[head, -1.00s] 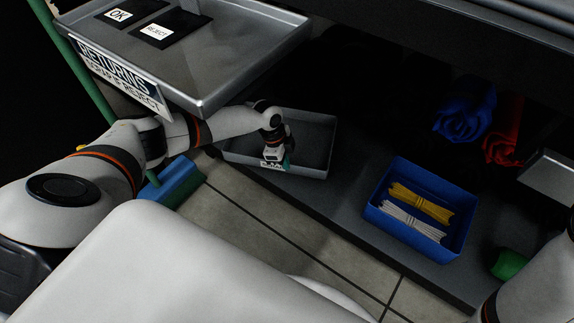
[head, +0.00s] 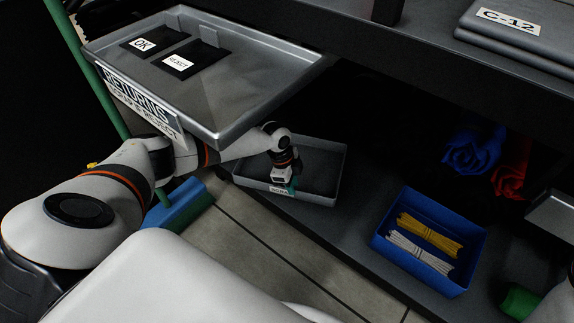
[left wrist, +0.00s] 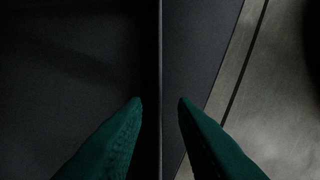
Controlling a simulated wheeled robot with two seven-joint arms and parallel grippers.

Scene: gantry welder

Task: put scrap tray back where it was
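The scrap tray (head: 326,192), a grey open tray with a small label on its front wall, sits on the dark lower shelf and looks empty. My left gripper (head: 283,186) points down at the tray's front wall and partly covers the label. In the left wrist view, the green fingertips (left wrist: 161,100) are apart, with the tray's thin wall (left wrist: 159,60) running between them. A gap shows on each side of the wall. Whether the tips reach below the rim is unclear. My right gripper is not in view.
A blue bin (head: 378,243) with yellow and white bundles stands to the right on the shelf (head: 345,240). Blue (head: 472,150) and red cloths (head: 511,168) lie behind it. The returns tray (head: 215,85) overhangs my left forearm. A blue broom head (head: 180,205) stands below.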

